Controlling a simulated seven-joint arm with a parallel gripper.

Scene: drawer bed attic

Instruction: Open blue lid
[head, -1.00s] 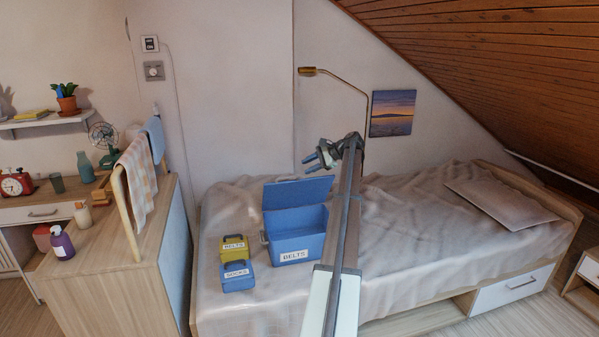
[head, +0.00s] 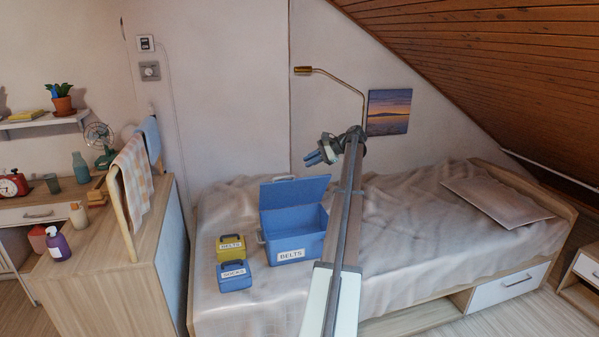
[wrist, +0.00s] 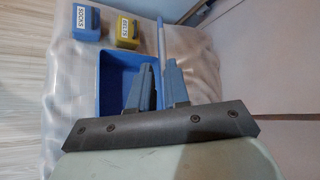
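The blue box labelled BELTS (head: 291,247) stands on the bed. Its blue lid (head: 294,191) stands raised at the back, so the box is open. In the wrist view the lid shows edge-on as a thin strip (wrist: 160,42), beside the open inside of the box (wrist: 118,78). My gripper (head: 316,157) is above the right end of the raised lid in the head view, apparently apart from it. Its two fingers (wrist: 160,66) show with a gap between them and hold nothing that I can see. Part of the box is hidden by my fingers in the wrist view.
A small yellow box labelled BELTS (head: 231,246) and a small blue box labelled SOCKS (head: 235,277) stand left of the large box. The bed (head: 420,240) is otherwise clear to the right up to a pillow (head: 495,200). A wall lamp (head: 303,70) hangs above.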

